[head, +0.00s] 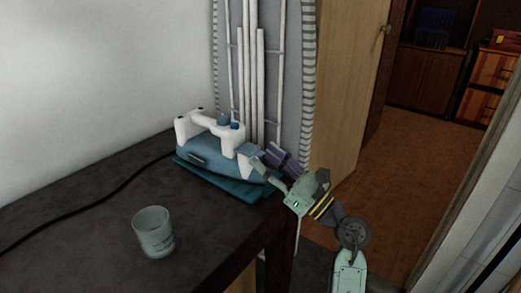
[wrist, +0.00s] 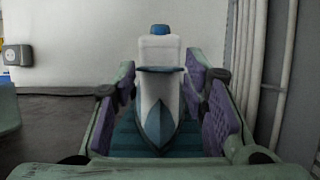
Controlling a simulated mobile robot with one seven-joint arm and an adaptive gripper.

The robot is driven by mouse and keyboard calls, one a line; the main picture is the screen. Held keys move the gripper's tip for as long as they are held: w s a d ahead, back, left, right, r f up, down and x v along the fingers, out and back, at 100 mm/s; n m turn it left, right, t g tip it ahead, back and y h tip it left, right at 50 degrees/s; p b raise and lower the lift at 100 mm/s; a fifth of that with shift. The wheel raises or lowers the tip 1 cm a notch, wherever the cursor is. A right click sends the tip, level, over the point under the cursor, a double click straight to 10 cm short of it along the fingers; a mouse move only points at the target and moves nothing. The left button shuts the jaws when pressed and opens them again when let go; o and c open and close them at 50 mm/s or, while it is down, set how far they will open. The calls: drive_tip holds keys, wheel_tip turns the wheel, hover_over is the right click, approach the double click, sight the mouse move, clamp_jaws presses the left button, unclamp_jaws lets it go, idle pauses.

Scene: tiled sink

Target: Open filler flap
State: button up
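A white and blue steam iron (head: 212,148) rests on a teal base (head: 222,180) near the table's right edge. In the wrist view the iron (wrist: 159,95) is nose-on, with a blue knob on top. A thin dark-blue flap (wrist: 160,69) crosses its front above the nose and looks roughly level; whether it is open is unclear. My gripper (head: 264,165) is at the iron's nose end. In the wrist view my gripper (wrist: 170,106) is open, with one purple pad on each side of the nose and visible gaps. It holds nothing.
A clear glass (head: 154,233) stands on the dark table (head: 85,228) to the front left. A black cord (head: 90,203) runs left from the iron. An ironing board (head: 308,70) stands upright behind, beside a wooden door (head: 345,80). A wall socket (wrist: 14,54) shows at left.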

drive_tip(key=shift+a, duration=0.1)
drive_tip(key=shift+c, duration=0.6)
clamp_jaws()
